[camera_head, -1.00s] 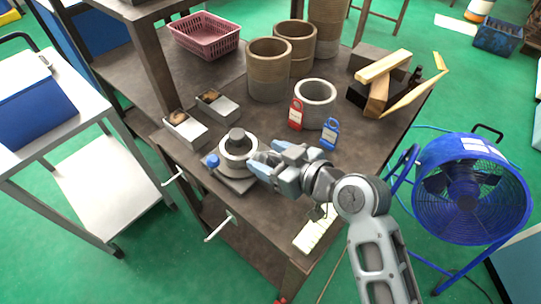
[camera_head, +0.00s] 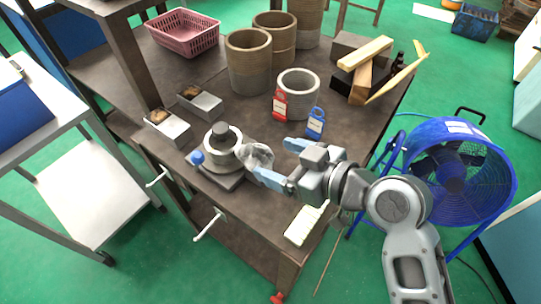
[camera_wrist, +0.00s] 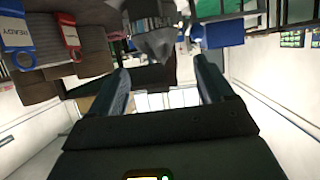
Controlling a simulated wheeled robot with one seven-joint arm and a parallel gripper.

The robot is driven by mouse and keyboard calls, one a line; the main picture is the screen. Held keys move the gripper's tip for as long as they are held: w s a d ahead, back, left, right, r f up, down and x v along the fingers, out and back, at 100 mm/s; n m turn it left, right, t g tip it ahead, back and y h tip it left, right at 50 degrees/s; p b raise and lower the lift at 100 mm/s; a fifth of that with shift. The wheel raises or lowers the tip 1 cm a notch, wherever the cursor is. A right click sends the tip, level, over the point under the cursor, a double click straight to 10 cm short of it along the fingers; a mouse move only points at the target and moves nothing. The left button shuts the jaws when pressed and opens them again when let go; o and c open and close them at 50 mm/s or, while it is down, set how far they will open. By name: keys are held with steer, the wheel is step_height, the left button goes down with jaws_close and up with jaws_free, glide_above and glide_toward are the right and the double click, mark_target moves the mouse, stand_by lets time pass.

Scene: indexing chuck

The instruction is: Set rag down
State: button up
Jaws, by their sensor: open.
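The rag (camera_head: 258,156) is a grey crumpled cloth at the right side of the indexing chuck (camera_head: 222,150), close against it. Whether it rests on the bench or leans on the chuck is hard to tell. My gripper (camera_head: 277,160) is open and empty, just right of the rag, its lower fingertip close to the cloth's lower edge. In the wrist view my two spread fingers (camera_wrist: 160,80) have nothing between them, and a grey crumpled shape that looks like the rag (camera_wrist: 155,42) is beyond them. The chuck has a blue knob (camera_head: 197,157) on its left.
A red tag (camera_head: 280,104) and a blue tag (camera_head: 316,123) stand by a grey ring (camera_head: 298,92) behind my gripper. Two small trays (camera_head: 168,127) (camera_head: 200,102) are left of the chuck. A pale card (camera_head: 306,224) lies near the front edge. A blue fan (camera_head: 455,170) stands right.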

steer(key=shift+s+d+r, duration=0.1)
steer(key=shift+s+d, duration=0.1)
steer(key=shift+d, duration=0.05)
steer(key=s+d+f+m+h, duration=0.1)
steer(key=s+d, duration=0.1)
steer(key=s+d+f+m+t+h, duration=0.1)
steer(key=s+d+f, duration=0.1)
steer(key=s+d+f+m+t+h, duration=0.1)
steer(key=s+d+f, duration=0.1)
steer(key=d, duration=0.1)
steer(key=shift+f, duration=0.2)
steer(key=s+d+m+t+h, duration=0.1)
steer(key=s+d+m+h, duration=0.1)
steer(key=s+d, duration=0.3)
steer(key=s+d+m+t+h, duration=0.1)
steer(key=s+d+m+h, duration=0.2)
steer(key=s, duration=0.9)
steer(key=shift+s+d+r+t+h, duration=0.25)
steer(key=shift+d+r+t+h, duration=0.15)
steer(key=shift+d, duration=0.8)
steer(key=shift+o, duration=0.3)
steer(key=s+r+m+t+h, duration=0.1)
steer(key=s+r, duration=0.6)
steer(key=s, duration=0.2)
steer(key=shift+d+r+m, duration=0.15)
steer(key=shift+d+m, duration=0.05)
steer(key=shift+m, duration=0.2)
